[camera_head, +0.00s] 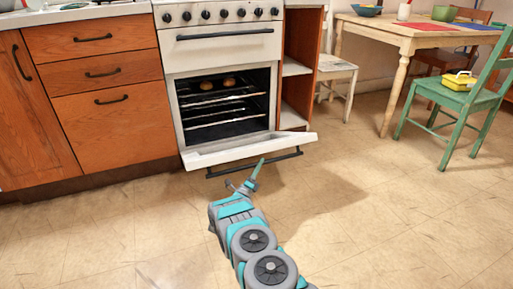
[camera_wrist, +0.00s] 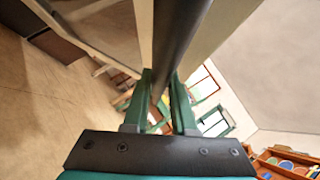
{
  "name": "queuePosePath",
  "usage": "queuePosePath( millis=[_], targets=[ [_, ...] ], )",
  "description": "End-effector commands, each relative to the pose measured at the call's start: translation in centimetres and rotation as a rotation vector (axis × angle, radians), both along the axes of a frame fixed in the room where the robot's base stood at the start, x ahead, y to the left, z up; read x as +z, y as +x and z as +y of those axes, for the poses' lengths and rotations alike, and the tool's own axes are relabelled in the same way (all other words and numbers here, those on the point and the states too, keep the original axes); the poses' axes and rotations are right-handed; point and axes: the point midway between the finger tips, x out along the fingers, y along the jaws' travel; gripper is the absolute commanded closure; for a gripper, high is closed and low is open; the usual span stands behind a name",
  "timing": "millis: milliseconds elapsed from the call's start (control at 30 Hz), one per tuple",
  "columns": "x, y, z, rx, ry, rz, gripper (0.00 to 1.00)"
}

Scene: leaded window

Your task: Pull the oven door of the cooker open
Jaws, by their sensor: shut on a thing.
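The white cooker (camera_head: 170,62) stands between the wooden cabinets. Its oven door (camera_head: 225,153) is swung far down on its lower edge, and the oven inside is open to view. The dark bar handle (camera_head: 285,156) runs along the door's outer edge. My gripper (camera_head: 257,168) is at this handle, right of its middle. In the wrist view, the dark handle bar (camera_wrist: 180,32) passes between the green fingers of my gripper (camera_wrist: 162,88), which are shut on it. The exact finger contact is small in the head view.
Oven racks (camera_head: 215,103) hold two round brown items. A drawer cabinet (camera_head: 105,75) stands left and an open shelf unit (camera_head: 293,95) right. A table (camera_head: 395,38), a white chair (camera_head: 335,68) and a green chair (camera_head: 470,102) stand further right. The floor before the cooker is clear.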

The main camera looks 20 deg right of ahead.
Motion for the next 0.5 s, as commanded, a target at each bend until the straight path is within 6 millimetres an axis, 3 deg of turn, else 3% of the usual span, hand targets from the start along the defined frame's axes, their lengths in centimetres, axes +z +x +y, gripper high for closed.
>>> queuePosePath(
  millis=[33, 100, 500],
  targets=[
    [-1.7, -0.2, 0.1, 0.004, 0.002, 0.011, 1.00],
    [-2.8, -0.5, 0.1, 0.005, 0.003, 0.010, 1.00],
    [-8.0, -1.2, 0.2, 0.009, 0.006, -0.057, 1.00]
  ],
)
